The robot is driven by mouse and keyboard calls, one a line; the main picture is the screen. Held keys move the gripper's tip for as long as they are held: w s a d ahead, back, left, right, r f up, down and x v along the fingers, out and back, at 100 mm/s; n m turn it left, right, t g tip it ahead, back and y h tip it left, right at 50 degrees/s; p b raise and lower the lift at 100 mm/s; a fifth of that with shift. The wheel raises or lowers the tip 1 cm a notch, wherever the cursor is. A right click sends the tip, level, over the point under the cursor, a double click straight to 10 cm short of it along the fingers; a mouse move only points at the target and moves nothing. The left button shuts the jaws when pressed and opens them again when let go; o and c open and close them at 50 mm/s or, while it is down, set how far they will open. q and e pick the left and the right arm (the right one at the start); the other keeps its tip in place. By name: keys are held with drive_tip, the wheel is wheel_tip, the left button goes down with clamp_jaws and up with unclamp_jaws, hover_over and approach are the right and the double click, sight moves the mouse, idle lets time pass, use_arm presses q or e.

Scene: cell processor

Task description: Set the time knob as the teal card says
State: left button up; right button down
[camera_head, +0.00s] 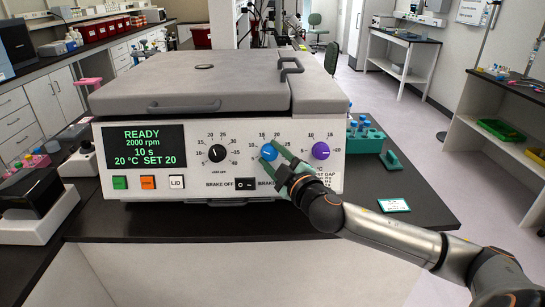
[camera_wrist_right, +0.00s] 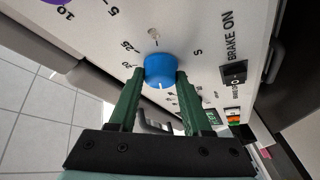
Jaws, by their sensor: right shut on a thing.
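The blue time knob (camera_head: 267,152) is the middle of three knobs on the front panel of the cell processor (camera_head: 110,150). My right gripper (camera_head: 274,158) reaches it from the lower right, with its green fingers on both sides. In the right wrist view the fingers (camera_wrist_right: 158,78) are shut on the blue knob (camera_wrist_right: 158,66), and its white mark faces the gripper. The display (camera_head: 143,147) reads READY, 2000 rpm, 10 s, 20 °C SET 20. The teal-edged card (camera_head: 394,205) lies on the bench at right; its text is too small to read. My left gripper is out of view.
A black knob (camera_head: 217,153) is left of the blue one and a purple knob (camera_head: 321,151) right of it. Below are green, orange and white LID buttons and a black brake switch (camera_head: 245,184). A green tube rack (camera_head: 365,139) stands at right.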

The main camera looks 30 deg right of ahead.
drive_tip(key=shift+f+m+h+b, duration=0.25)
drive_tip(key=shift+m+h+b, duration=0.15)
drive_tip(key=shift+b, duration=0.25)
drive_tip(key=m+h+b, duration=0.2)
drive_tip(key=m+b, duration=0.1)
drive_tip(key=m+t+h+b, duration=0.1)
drive_tip(key=m+h+b, duration=0.1)
drive_tip(key=m+b, duration=0.1)
drive_tip(key=shift+a+f+m+b, duration=0.2)
drive_tip(key=shift+m+b, duration=0.2)
drive_tip(key=shift+m, duration=0.2)
drive_tip(key=shift+m+b, duration=0.3)
drive_tip(key=shift+m, duration=0.1)
drive_tip(key=shift+r+m+h+b, duration=0.1)
drive_tip(key=shift+m+h+b, duration=0.2)
drive_tip(key=shift+m, duration=0.1)
drive_tip(key=shift+m+h, duration=0.3)
drive_tip(key=shift+m, duration=0.1)
drive_tip(key=shift+r+m+g+h+b, duration=0.15)
drive_tip(key=shift+m+g+h+b, duration=0.2)
drive_tip(key=shift+m+b, duration=0.3)
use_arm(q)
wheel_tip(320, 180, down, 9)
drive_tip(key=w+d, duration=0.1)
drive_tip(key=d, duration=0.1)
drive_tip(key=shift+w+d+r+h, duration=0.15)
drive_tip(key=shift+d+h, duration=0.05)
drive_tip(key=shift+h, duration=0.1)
use_arm(e)
drive_tip(key=shift+h, duration=0.25)
